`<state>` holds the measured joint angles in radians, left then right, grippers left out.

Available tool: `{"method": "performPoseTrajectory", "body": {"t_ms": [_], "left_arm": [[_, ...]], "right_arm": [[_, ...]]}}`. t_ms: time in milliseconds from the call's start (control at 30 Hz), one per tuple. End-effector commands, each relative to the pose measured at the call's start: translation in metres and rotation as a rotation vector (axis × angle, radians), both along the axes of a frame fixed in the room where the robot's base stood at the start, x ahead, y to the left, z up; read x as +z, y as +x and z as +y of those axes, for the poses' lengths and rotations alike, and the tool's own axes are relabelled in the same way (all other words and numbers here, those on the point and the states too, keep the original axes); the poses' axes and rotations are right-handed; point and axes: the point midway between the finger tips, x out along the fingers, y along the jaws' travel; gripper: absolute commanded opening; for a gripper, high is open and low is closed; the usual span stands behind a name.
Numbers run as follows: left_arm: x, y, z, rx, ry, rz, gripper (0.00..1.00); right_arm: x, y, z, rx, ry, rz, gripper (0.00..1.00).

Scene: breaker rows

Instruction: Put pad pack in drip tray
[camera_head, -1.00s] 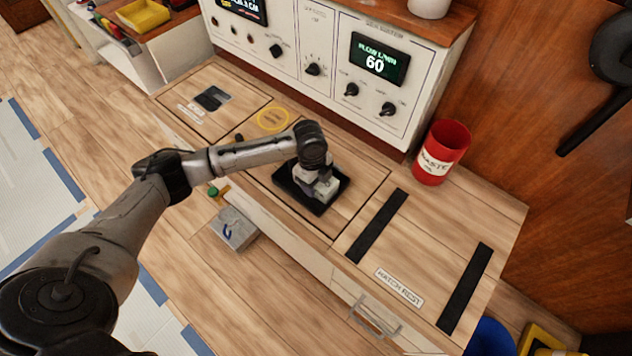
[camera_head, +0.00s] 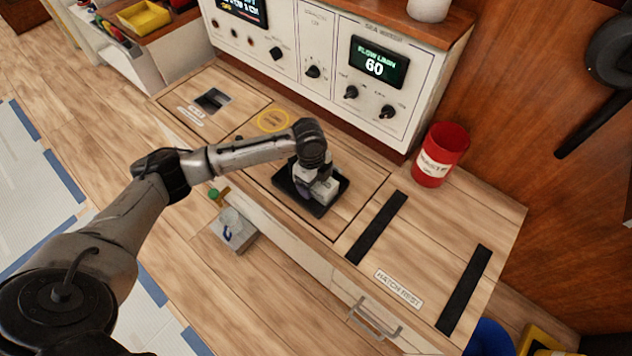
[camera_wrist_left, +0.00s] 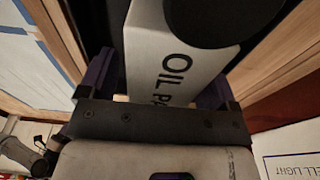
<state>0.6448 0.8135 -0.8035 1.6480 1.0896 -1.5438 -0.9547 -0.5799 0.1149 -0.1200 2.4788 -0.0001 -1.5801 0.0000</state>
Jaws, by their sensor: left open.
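The drip tray (camera_head: 296,197) is a black, shallow tray on the wooden bench. The pad pack (camera_head: 326,191) is a white block in the tray area, under my left gripper. In the left wrist view the pad pack (camera_wrist_left: 150,50) shows black lettering starting "OIL PA", and a dark round shape covers part of it. My left gripper (camera_head: 314,182) points down over the tray. Its purple fingers stand open on both sides of the pack. The pack's underside is hidden, so I cannot tell whether it lies flat. My right gripper is not in view.
A red waste bin (camera_head: 440,155) stands at the bench's back right. Two black strips (camera_head: 377,226) lie on the bench near a "HATCH REST" label (camera_head: 399,289). A yellow ring (camera_head: 273,119) lies behind my arm. The control panel (camera_head: 320,50) borders the back.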

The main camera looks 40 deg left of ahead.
Motion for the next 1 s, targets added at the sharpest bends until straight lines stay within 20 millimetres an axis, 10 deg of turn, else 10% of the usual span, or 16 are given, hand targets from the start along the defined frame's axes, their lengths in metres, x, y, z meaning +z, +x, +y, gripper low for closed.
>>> {"method": "performPoseTrajectory", "body": {"t_ms": [500,1000], "left_arm": [[0.092,0.001,0.011,0.0,0.0,-0.003,0.84],[0.107,0.0,0.013,0.0,-0.001,-0.001,0.84]], "right_arm": [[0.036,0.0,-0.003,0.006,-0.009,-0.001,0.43],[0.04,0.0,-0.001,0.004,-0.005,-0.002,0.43]]}}
